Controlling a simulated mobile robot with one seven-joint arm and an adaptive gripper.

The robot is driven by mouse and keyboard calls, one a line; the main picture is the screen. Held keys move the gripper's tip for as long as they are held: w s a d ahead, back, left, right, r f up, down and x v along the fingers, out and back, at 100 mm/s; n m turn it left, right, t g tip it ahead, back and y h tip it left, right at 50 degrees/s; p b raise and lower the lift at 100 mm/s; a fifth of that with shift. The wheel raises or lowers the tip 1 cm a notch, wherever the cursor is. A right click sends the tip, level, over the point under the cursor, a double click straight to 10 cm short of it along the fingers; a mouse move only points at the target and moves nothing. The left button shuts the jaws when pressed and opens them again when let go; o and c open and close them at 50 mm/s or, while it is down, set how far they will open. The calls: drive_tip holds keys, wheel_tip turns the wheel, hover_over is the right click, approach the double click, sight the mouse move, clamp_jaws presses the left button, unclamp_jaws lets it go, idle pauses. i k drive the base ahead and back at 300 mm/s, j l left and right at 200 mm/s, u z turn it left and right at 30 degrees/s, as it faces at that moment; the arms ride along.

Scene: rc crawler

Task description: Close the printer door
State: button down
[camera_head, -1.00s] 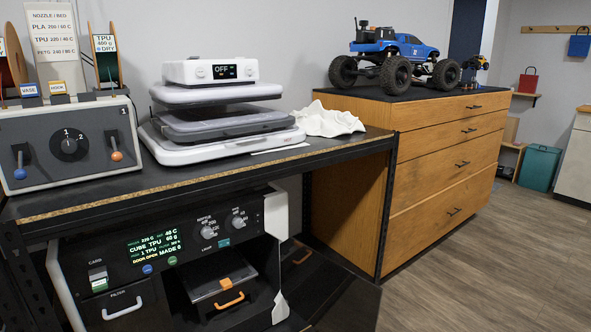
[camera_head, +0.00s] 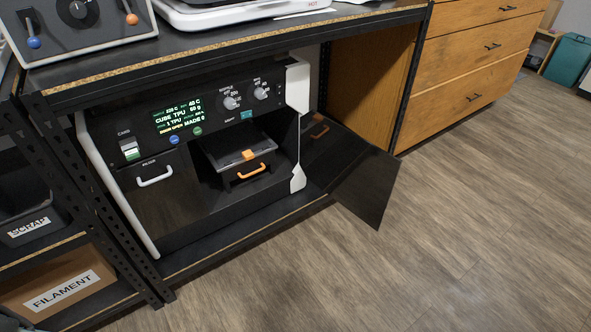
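The printer (camera_head: 185,194) stands on the lower shelf under the workbench. Its dark, glossy door (camera_head: 364,186) stands wide open, swung out to the right past the shelf's front edge. Inside the open chamber is a dark print bed (camera_head: 238,150) with an orange handle (camera_head: 251,171). My gripper is not in view.
The workbench top (camera_head: 230,45) is above the printer, with a black metal leg (camera_head: 408,85) right of it. Wooden drawers (camera_head: 465,65) stand to the right. A filament box (camera_head: 62,290) and scrap bin (camera_head: 28,228) are at lower left. Open wood floor (camera_head: 440,240) lies in front.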

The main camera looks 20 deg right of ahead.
sight(360, 175)
drive_tip(key=l+u, duration=1.15)
drive_tip(key=l, duration=0.25)
drive_tip(key=k+l+u, duration=0.15)
drive_tip(key=l, duration=0.25)
drive_tip(key=l+u, duration=0.15)
drive_tip(key=l, duration=0.2)
drive_tip(key=k+l, duration=0.1)
drive_tip(key=l, duration=0.3)
drive_tip(key=k+l, duration=0.15)
drive_tip(key=l, duration=0.25)
drive_tip(key=k+l+u, duration=0.1)
drive_tip(key=l, duration=0.3)
drive_tip(key=k+l, duration=0.15)
drive_tip(key=l, duration=0.25)
drive_tip(key=k+l, duration=0.15)
drive_tip(key=l, duration=0.2)
drive_tip(key=k+l, duration=0.1)
drive_tip(key=l, duration=0.3)
drive_tip(key=k+l, duration=0.1)
drive_tip(key=l, duration=0.35)
drive_tip(key=k+l+z, duration=0.1)
drive_tip(key=z, duration=0.2)
drive_tip(key=l, duration=0.1)
